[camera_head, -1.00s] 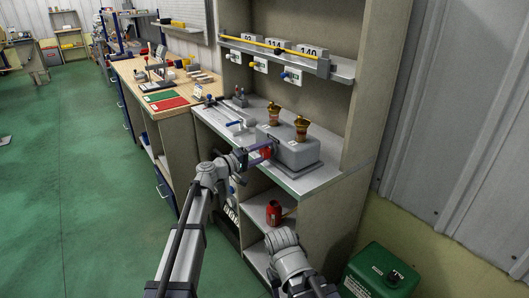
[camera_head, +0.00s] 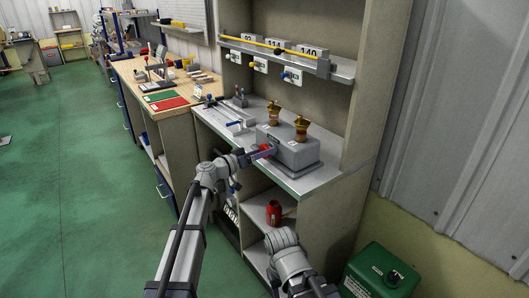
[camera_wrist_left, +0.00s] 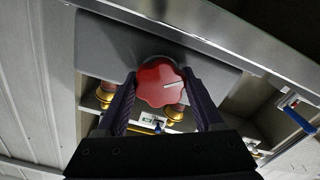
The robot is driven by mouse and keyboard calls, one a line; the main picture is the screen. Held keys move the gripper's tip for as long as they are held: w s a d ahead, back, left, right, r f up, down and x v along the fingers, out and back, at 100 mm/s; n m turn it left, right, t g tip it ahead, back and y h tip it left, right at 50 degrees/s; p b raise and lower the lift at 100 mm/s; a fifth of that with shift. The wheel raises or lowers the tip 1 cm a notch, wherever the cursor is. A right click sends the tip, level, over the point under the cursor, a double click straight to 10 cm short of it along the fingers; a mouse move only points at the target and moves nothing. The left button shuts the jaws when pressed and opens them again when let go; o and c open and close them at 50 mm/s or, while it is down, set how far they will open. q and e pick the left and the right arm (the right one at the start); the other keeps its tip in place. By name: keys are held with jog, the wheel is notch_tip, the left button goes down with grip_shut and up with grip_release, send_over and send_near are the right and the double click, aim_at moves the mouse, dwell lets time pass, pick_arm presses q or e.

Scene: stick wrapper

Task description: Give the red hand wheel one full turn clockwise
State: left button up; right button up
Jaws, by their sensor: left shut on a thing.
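The red hand wheel (camera_head: 267,149) is on the front of a grey box (camera_head: 288,146) that stands on the metal bench top. In the left wrist view the lobed wheel (camera_wrist_left: 158,84) shows face-on, with a white mark line pointing right and slightly up. My left gripper (camera_head: 264,152) is at the wheel, its dark fingers on two opposite sides of the rim, shut on it. The fingers hide part of the wheel in the head view. My right arm shows at the bottom of the head view, but its gripper cannot be made out.
Two brass fittings (camera_head: 301,128) stand on top of the box. Small tools and a blue-handled part (camera_head: 235,122) lie to its left. A red container (camera_head: 274,212) is on the shelf below. A green box (camera_head: 381,270) stands on the floor at right.

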pick_arm(q)
jog(key=m, duration=0.4)
jog(key=shift+s+m, duration=0.1)
jog(key=shift+m, duration=0.3)
jog(key=m, duration=1)
jog(key=shift+m, duration=3)
jog(key=o, duration=1.1)
jog(key=v, duration=0.7)
jog(key=shift+s+a, duration=0.25)
jog(key=shift+a, duration=0.05)
